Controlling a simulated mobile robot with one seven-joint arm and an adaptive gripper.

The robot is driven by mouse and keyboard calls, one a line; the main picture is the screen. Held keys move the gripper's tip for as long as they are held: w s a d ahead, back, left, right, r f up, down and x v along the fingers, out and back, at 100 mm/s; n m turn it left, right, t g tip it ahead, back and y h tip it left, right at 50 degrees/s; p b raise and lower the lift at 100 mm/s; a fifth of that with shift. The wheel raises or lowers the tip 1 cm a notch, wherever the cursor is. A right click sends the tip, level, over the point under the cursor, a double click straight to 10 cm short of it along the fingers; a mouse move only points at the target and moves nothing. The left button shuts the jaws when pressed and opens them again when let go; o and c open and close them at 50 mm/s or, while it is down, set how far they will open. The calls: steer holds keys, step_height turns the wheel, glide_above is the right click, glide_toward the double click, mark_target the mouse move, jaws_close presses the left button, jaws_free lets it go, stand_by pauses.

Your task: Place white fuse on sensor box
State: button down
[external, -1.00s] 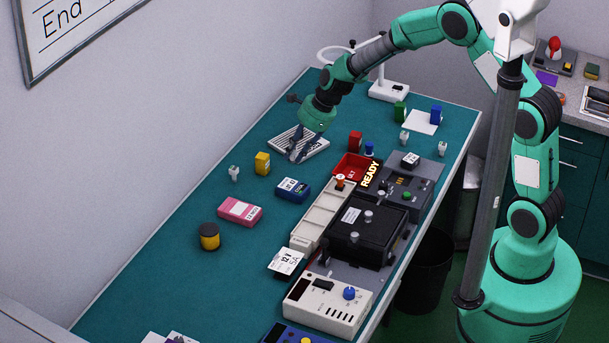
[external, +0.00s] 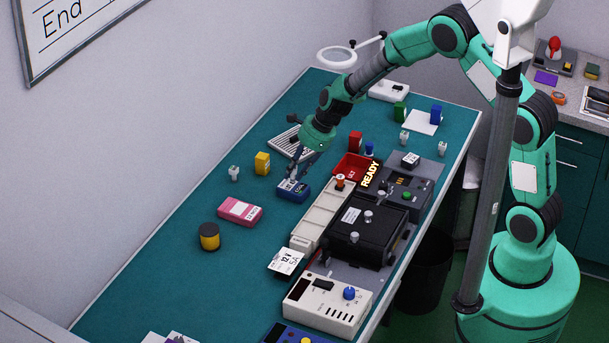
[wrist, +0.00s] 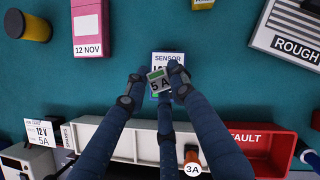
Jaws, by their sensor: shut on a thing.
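The sensor box (external: 293,190) is a small blue box with a white label on the teal bench. Its label reading SENSOR (wrist: 169,58) shows in the wrist view, partly covered by my fingers and the held piece. My gripper (external: 293,176) is over the sensor box, fingers pointing down. In the wrist view my gripper (wrist: 158,90) is shut on a small white fuse (wrist: 159,83) with green on it and a 5 A marking. The fuse overlaps the box in that view; I cannot tell whether it touches the box.
A pink box (external: 240,211) and a yellow-black cylinder (external: 209,237) stand to the left. The striped ROUGH tray (external: 283,146) is behind. A red FAULT bin (external: 352,167) and a pale compartment tray (external: 322,216) lie right. Another small white piece (external: 234,173) stands near the yellow block (external: 262,163).

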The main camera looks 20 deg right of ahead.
steer(key=shift+f, duration=1)
steer(key=shift+f, duration=0.1)
steer(key=c, duration=1.5)
jaws_free()
steer(key=shift+o, duration=0.2)
steer(key=p+v, duration=0.2)
steer(key=v, duration=1)
